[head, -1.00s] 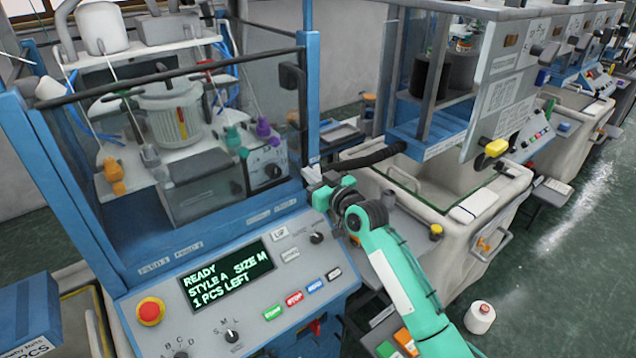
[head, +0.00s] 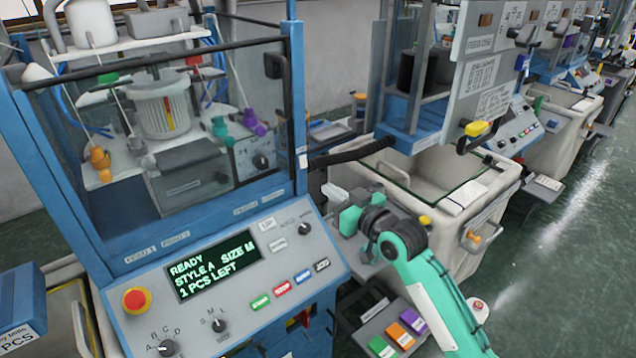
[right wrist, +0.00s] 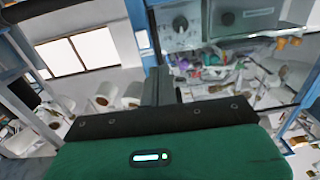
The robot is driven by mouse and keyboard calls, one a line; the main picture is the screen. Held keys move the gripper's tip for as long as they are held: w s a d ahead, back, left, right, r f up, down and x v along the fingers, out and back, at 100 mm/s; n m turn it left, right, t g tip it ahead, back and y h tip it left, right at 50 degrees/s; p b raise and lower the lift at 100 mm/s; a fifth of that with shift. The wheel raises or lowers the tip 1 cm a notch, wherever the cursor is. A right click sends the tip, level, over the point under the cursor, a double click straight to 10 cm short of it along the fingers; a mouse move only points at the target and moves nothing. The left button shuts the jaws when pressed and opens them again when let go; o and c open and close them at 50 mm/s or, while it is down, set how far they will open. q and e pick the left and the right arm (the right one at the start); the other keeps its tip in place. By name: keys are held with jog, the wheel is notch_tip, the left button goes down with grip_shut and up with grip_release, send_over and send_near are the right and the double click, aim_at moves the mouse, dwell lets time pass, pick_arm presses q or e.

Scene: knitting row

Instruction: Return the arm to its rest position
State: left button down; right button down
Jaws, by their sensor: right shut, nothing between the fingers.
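My right arm comes in from the lower right in the head view. Its gripper (head: 347,210) is raised in front of the gap between the near knitting machine (head: 300,130) and the neighbouring one, just right of the near control panel (head: 215,275) and apart from it. In the right wrist view the fingers (right wrist: 162,86) are together with nothing between them. In the head view the fingertips are hard to make out. My left gripper is not in view.
The near machine's display (head: 213,266) reads READY, STYLE A, SIZE M, 1 PCS LEFT. A cream bin (head: 490,215) stands behind my right arm. A shelf with green, orange and purple blocks (head: 398,335) is below it. Open green floor (head: 560,280) lies to the right.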

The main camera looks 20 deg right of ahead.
jog(key=s+a+f+g+h, duration=0.25)
jog(key=s+f+g, duration=0.35)
jog(key=s+f, duration=0.95)
jog(key=s+d+f+m+g+h, duration=0.15)
jog(key=s+f+g, duration=0.3)
jog(key=s, duration=0.65)
jog(key=s+d+f+m+g+h, duration=0.1)
jog(key=s+f+g+h, duration=0.2)
jog(key=s+f, duration=0.5)
notch_tip(320, 180, down, 29)
jog(key=s, duration=0.3)
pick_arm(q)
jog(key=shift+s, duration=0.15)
pick_arm(e)
jog(key=s+d+f+g, duration=0.1)
jog(key=s+d+f, duration=0.1)
jog(key=s+f, duration=0.7)
jog(key=s+d+f+g, duration=0.1)
jog(key=s+f, duration=0.8)
jog(key=f, duration=0.1)
jog(key=shift+s+d+f, duration=0.15)
jog(key=shift+s+d, duration=0.15)
jog(key=shift+d, duration=0.05)
